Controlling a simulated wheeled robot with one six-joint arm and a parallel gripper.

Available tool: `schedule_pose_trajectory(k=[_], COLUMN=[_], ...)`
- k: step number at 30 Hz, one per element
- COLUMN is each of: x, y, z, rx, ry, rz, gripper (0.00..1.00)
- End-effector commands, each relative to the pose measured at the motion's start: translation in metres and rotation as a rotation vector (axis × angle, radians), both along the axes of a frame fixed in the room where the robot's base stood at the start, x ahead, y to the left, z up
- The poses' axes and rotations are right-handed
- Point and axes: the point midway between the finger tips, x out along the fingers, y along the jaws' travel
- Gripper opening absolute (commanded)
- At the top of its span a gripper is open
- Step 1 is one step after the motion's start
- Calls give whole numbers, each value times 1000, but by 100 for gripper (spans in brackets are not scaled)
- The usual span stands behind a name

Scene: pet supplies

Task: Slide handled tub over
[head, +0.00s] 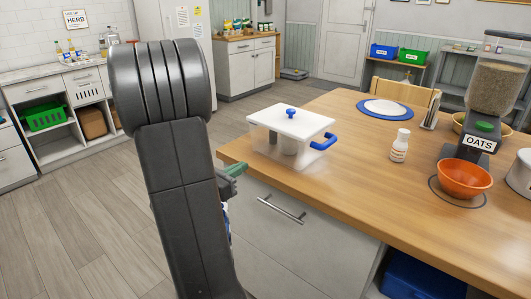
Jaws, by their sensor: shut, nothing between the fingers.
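The handled tub (268,146) is a clear, see-through box with a white lid, a blue knob on top and a blue handle (324,142) on its right side. It stands upright on the near left corner of the wooden table (345,190). A pale shape shows through its wall. My gripper (234,171) is just left of and below the tub, by the table's corner, partly hidden behind my arm. It is shut and empty, and looks apart from the tub.
A white bottle (400,146) stands right of the tub. Farther right are an orange bowl (465,180) and an oats dispenser (487,120). A blue-rimmed plate (385,107) lies behind. The tabletop in front of the bottle is clear.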

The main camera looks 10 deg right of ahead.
Motion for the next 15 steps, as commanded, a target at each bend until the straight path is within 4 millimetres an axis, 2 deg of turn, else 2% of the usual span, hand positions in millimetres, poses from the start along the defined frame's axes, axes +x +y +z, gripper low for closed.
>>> schedule_pose_trajectory(k=[15], x=[47], y=[-68], z=[0], rx=[1], ry=[0], rz=[-5], gripper=[0])
